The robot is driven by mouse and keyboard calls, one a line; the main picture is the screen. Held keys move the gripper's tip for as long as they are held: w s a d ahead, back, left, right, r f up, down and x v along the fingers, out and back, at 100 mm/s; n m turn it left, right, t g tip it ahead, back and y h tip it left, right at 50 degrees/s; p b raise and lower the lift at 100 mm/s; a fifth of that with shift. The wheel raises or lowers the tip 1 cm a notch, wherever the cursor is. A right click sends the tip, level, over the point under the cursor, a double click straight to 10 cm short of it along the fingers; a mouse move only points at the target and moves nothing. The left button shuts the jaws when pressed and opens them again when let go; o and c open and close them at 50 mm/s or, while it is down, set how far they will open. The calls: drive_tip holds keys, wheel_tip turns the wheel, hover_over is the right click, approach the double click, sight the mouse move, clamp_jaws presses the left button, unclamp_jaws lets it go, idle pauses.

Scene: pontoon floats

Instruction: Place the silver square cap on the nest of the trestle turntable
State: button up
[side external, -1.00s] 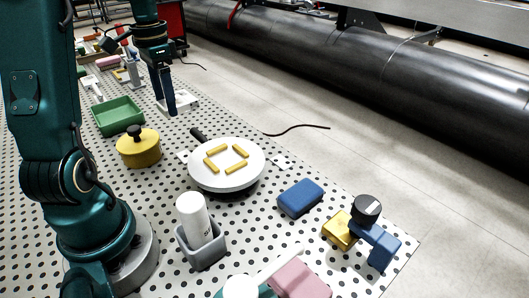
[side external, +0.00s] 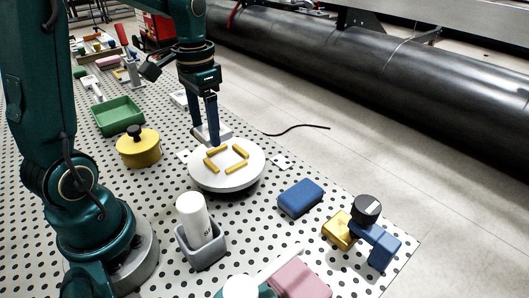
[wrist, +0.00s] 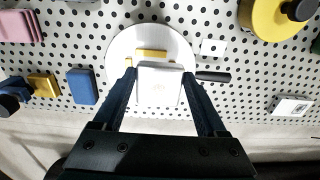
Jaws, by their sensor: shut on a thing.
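The silver square cap (wrist: 160,84) is held between the two blue fingers of my gripper (wrist: 165,78) in the wrist view. In the side view the cap (side external: 202,133) shows partly behind a finger of my gripper (side external: 208,138), at the far edge of the turntable. The trestle turntable (side external: 212,180) has a round white top with a dark handle. Its nest (side external: 216,150) is a square outline of several yellow bars; in the wrist view one bar (wrist: 152,53) shows beyond the cap, which hides part of the nest. I cannot tell the cap's exact height above the disc.
A yellow lidded pot (side external: 138,150) and a green tray (side external: 118,117) stand left of the turntable. A blue block (side external: 300,197) lies to its right. A white bottle in a grey holder (side external: 203,245) stands in front. A blue-and-yellow clamp (side external: 368,236) is near the right edge.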

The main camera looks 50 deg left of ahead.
sight(221, 162)
drive_tip(key=shift+w+d+f, duration=0.6)
drive_tip(key=shift+w+d, duration=0.1)
drive_tip(key=shift+d, duration=0.05)
drive_tip(key=shift+d+f, duration=0.1)
drive_tip(key=shift+f, duration=0.1)
drive_tip(key=shift+w+f, duration=0.1)
drive_tip(key=shift+f, duration=1.75)
drive_tip(key=shift+f, duration=0.1)
